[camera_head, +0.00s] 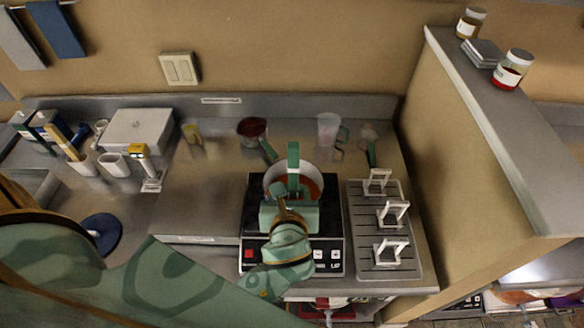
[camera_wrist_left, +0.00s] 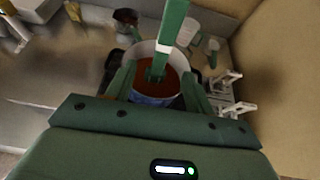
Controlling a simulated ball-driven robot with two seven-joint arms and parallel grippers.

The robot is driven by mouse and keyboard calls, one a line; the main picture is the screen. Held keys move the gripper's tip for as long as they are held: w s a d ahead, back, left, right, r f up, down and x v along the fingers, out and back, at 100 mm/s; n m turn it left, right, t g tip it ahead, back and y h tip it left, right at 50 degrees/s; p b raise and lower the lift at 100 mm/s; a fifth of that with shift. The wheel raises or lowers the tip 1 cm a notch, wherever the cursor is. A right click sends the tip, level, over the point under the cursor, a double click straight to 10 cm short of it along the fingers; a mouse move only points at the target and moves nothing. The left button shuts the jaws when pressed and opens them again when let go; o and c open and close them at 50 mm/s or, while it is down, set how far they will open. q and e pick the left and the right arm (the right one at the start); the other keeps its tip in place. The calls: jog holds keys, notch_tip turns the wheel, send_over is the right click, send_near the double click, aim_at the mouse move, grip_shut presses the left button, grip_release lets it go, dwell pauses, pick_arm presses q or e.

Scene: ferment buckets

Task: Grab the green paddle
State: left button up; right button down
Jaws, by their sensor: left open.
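The green paddle (camera_head: 293,158) stands nearly upright in a pot (camera_head: 312,170) of reddish-brown contents on a black hotplate (camera_head: 253,220). In the left wrist view the paddle (camera_wrist_left: 174,32) has a pale band, and its lower end is in the contents of the pot (camera_wrist_left: 141,48). My left gripper (camera_head: 290,196) is at the pot's near side. In the left wrist view its open fingers (camera_wrist_left: 160,82) lie to either side of the paddle's lower part, with gaps showing. The head view cannot show how deep the paddle sits between them. My right gripper is out of view.
A ribbed rack with white frames (camera_head: 383,262) stands right of the hotplate. Behind the pot are a dark red jug (camera_head: 252,130) and a clear jug (camera_head: 328,128). A grey box (camera_head: 138,130) and cups are at left. A partition wall (camera_head: 450,150) bounds the right.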

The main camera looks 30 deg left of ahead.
aim_at(293, 174)
pick_arm(q)
jog(key=x, duration=0.5)
jog(key=shift+w+d+f, duration=0.15)
jog(key=shift+w+f, duration=0.05)
jog(key=shift+w, duration=0.2)
jog(key=x, duration=0.3)
jog(key=shift+w+a+f, duration=0.15)
jog(key=shift+a, duration=0.1)
jog(key=shift+w+a+f, duration=0.1)
jog(key=shift+w, duration=0.15)
jog(key=shift+w+f, duration=0.1)
jog(key=shift+f, duration=0.05)
jog(key=x, duration=0.5)
jog(key=shift+f, duration=0.35)
jog(key=shift+s+d+r, duration=0.1)
jog(key=shift+s+d, duration=0.2)
jog(key=shift+c, duration=0.6)
jog(key=c, duration=1)
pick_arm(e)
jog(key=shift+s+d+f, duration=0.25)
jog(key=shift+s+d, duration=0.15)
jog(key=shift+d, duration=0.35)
